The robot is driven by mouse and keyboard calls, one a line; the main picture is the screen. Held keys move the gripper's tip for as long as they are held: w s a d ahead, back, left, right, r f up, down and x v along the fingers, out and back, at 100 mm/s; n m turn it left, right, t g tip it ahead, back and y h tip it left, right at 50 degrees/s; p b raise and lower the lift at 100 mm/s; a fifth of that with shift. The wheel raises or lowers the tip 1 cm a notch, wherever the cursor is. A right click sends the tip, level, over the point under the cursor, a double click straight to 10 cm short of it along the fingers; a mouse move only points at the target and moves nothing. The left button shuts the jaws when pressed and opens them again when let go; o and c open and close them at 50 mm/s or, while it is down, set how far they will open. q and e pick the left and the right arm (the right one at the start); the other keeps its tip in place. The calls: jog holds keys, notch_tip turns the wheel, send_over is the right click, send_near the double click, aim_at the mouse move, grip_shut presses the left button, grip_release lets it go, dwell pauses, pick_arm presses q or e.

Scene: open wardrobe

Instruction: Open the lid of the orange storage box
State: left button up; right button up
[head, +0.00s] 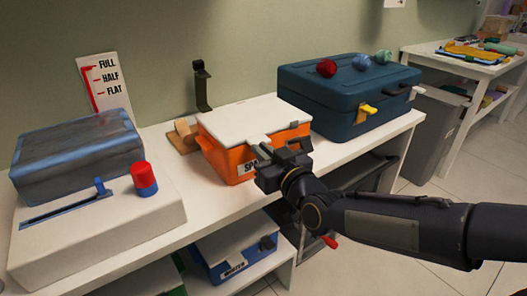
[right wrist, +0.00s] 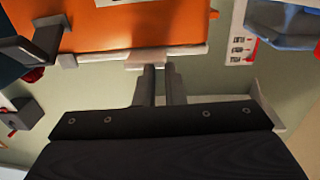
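The orange storage box (head: 225,158) stands on the white bench with its white lid (head: 255,117) down on it. A label, partly hidden by my right arm, is on its front. My right gripper (head: 264,153) is at the lid's front edge. In the right wrist view, the orange box wall (right wrist: 120,28) and pale lid rim (right wrist: 100,58) lie across the top. My two fingers (right wrist: 163,72) are close together, tips at a pale tab (right wrist: 148,60) on the rim. A narrow gap shows between them; I cannot tell whether they grip the tab. My left gripper is not in view.
A dark blue case (head: 340,100) with yarn balls on top stands right of the box. A white device (head: 95,225) with a blue-grey top and a red knob (head: 144,178) is at left. A blue bin (head: 235,245) sits on the lower shelf. A grey bin (head: 432,130) stands at right.

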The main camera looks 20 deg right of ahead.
jog(key=o, duration=0.7)
jog(key=shift+w+a, duration=0.2)
jog(key=shift+a, duration=0.1)
jog(key=o, duration=0.5)
jog(key=shift+d, duration=0.35)
jog(key=shift+s+f, duration=0.1)
jog(key=shift+s, duration=0.05)
jog(key=v, duration=0.8)
jog(key=shift+s+d, duration=0.15)
jog(key=shift+s, duration=0.2)
jog(key=shift+b, duration=0.3)
